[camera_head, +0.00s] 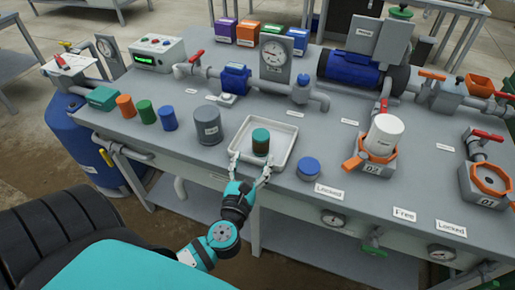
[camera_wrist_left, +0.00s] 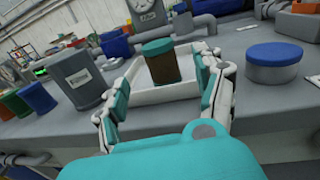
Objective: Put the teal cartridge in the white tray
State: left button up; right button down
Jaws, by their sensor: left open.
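A cartridge (camera_head: 261,142) with a teal cap and a brown body stands upright in the white tray (camera_head: 284,156). In the left wrist view the cartridge (camera_wrist_left: 160,66) shows between my finger tips but beyond them, inside the tray. My left gripper (camera_head: 250,167) is open and empty at the tray's front edge, one finger to each side, with a gap between the fingers and the cartridge. My right gripper is not in view.
Orange, green and blue cups and a grey canister (camera_head: 208,126) stand left of the tray. A blue-lidded round container (camera_head: 308,169) sits to its right. A white cylinder (camera_head: 384,134) stands in an orange holder farther right. Pipes and a gauge (camera_head: 273,52) line the back.

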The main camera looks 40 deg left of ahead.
pick_arm(q)
jog(key=shift+v, duration=1.55)
